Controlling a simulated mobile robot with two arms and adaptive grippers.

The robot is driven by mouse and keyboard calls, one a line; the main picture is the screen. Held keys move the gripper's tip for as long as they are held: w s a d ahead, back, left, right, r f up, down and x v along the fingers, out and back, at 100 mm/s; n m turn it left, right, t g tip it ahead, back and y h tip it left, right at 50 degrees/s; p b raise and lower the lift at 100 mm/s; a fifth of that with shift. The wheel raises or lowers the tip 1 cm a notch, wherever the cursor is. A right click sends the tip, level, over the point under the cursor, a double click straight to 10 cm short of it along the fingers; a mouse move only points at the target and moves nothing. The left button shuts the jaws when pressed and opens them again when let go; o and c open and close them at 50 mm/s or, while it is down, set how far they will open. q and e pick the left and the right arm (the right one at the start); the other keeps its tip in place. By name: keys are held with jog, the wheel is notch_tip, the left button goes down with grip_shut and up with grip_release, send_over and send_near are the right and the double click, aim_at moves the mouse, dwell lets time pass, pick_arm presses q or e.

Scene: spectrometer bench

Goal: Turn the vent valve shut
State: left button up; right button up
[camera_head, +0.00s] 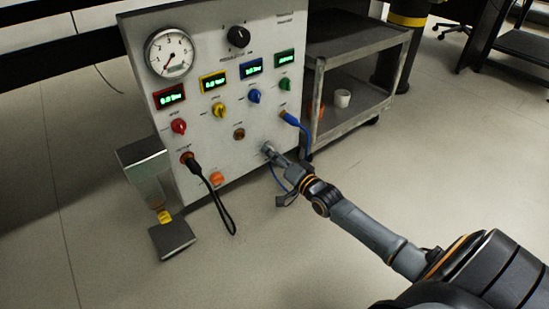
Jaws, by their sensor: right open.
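The white panel (213,120) stands left of centre with coloured knobs: red (179,126), yellow (218,109), blue (254,96) and green (284,84). An orange round part (216,178) sits at its lower edge. The labels are too small to read, so I cannot tell which part is the vent valve. My right gripper (269,152) is open at the panel's lower right. Its fingertips are at or very near the panel face and cover what is behind them; I cannot tell whether they touch. My left gripper is not in view.
A black cable (226,212) hangs from the panel's lower left, and a blue plug (292,120) with cable sits right of my gripper. A grey cart (345,122) with a white cup (342,98) stands at right. Floor in front is clear.

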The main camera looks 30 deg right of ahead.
grip_shut()
jog(key=shift+a+n+p, duration=0.1)
jog(key=shift+n+p, duration=5.8)
jog(key=shift+n, duration=2.7)
